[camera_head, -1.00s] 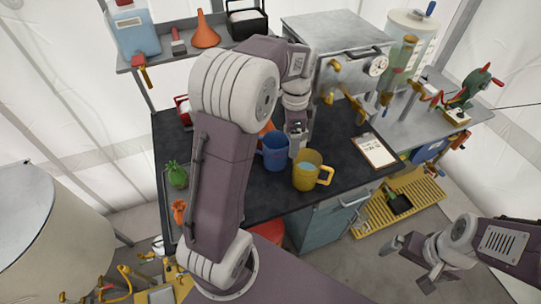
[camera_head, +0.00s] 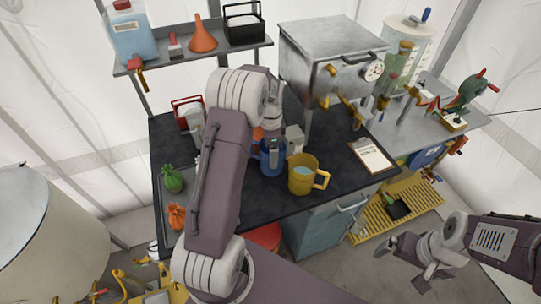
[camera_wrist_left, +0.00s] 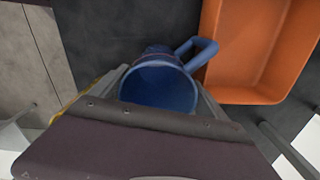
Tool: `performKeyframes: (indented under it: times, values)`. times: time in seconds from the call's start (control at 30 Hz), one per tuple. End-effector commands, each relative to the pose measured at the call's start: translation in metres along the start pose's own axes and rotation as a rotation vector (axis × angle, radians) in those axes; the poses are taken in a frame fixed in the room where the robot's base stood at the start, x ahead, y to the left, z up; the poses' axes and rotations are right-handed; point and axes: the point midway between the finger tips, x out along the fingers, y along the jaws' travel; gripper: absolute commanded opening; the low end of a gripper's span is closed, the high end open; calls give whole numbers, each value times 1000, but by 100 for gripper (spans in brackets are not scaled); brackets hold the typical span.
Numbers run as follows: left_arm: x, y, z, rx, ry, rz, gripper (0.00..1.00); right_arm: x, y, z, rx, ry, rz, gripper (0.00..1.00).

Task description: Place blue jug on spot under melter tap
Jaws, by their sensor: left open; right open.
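The blue jug (camera_head: 268,166) stands on the dark worktop (camera_head: 330,183), partly hidden by my left gripper (camera_head: 273,150). In the left wrist view the jug (camera_wrist_left: 158,85) shows its round mouth between the two fingers of my left gripper (camera_wrist_left: 155,100), with its handle at the upper right. The fingers are open on either side of it. My right gripper (camera_head: 405,262) is open and empty, low at the right, away from the worktop. Several taps show, including brass ones on the metal box (camera_head: 333,65); I cannot tell which is the melter's, and no marked spot is clear.
A yellow jug (camera_head: 301,178) stands close to the right of the blue jug. An orange bin (camera_wrist_left: 243,55) lies near its handle. A clipboard (camera_head: 371,155) lies at the worktop's right. A green item (camera_head: 172,181) and an orange one (camera_head: 176,216) stand at the left.

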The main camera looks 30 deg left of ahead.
Motion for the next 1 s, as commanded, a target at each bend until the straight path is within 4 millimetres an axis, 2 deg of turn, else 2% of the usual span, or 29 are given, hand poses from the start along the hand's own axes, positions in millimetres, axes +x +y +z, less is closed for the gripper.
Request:
performKeyframes:
  times: [0.1,0.2,0.47,0.67,0.87,1.0]
  values:
    - [22,0,0,0,-3,6,86,-7,0,-1,0,0,0,100]
    - [35,0,0,0,-1,3,86,-8,0,-1,0,0,0,100]
    - [40,-1,0,0,0,1,86,-7,0,-1,0,0,0,100]
    - [40,-1,0,0,0,0,30,-7,0,-1,0,0,0,100]
    - [39,-1,0,0,0,0,30,-7,0,-1,0,0,0,100]
    - [29,-2,0,0,1,-2,30,-6,0,-1,0,0,0,100]
